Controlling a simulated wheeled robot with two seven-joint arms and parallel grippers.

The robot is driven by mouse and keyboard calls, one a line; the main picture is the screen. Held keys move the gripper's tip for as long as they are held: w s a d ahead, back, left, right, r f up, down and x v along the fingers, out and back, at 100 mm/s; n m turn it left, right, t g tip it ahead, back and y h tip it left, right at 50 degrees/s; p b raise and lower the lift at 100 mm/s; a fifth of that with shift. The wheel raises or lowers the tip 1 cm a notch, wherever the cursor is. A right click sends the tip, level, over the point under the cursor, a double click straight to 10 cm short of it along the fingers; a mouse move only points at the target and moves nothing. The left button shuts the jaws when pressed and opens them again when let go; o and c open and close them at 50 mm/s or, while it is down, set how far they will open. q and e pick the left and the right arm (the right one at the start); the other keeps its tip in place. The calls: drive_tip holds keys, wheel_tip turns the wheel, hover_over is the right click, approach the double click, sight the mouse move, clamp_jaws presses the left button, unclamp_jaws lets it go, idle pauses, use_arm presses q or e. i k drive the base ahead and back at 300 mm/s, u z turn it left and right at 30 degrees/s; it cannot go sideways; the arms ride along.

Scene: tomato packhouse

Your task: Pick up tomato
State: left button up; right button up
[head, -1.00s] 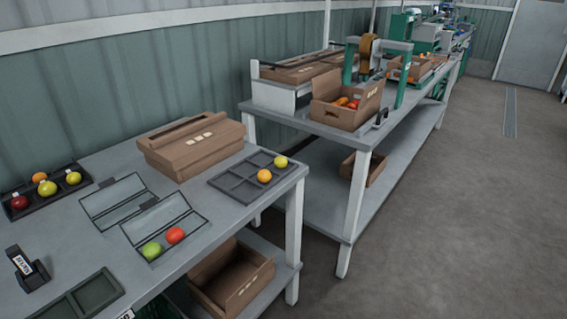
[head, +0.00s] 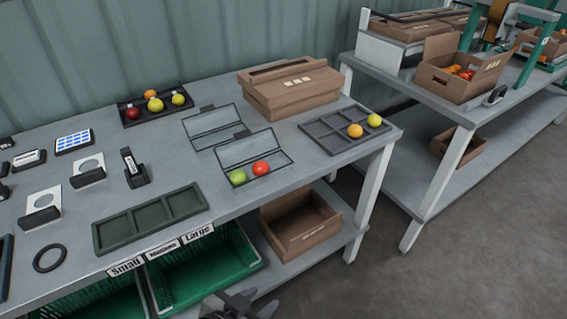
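A red tomato (head: 260,168) and a green tomato (head: 237,177) lie in an open clear punnet on the table. The dark tray (head: 122,104) at the back holds a red tomato (head: 133,113), an orange one (head: 150,94) and yellow ones (head: 179,100). The grey divided tray (head: 322,129) at the right holds an orange tomato (head: 355,131) and a yellow one (head: 374,120).
An empty dark green tray (head: 150,220) lies at the table's front above size labels. A closed cardboard box (head: 290,92) stands behind the punnets. Green crates (head: 205,268) and an open box (head: 300,225) sit below. A second bench (head: 480,110) stands right.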

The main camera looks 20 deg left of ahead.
sight(374, 120)
drive_tip(key=z, duration=1.35)
drive_tip(key=i, duration=2.3)
drive_tip(key=u, duration=2.85)
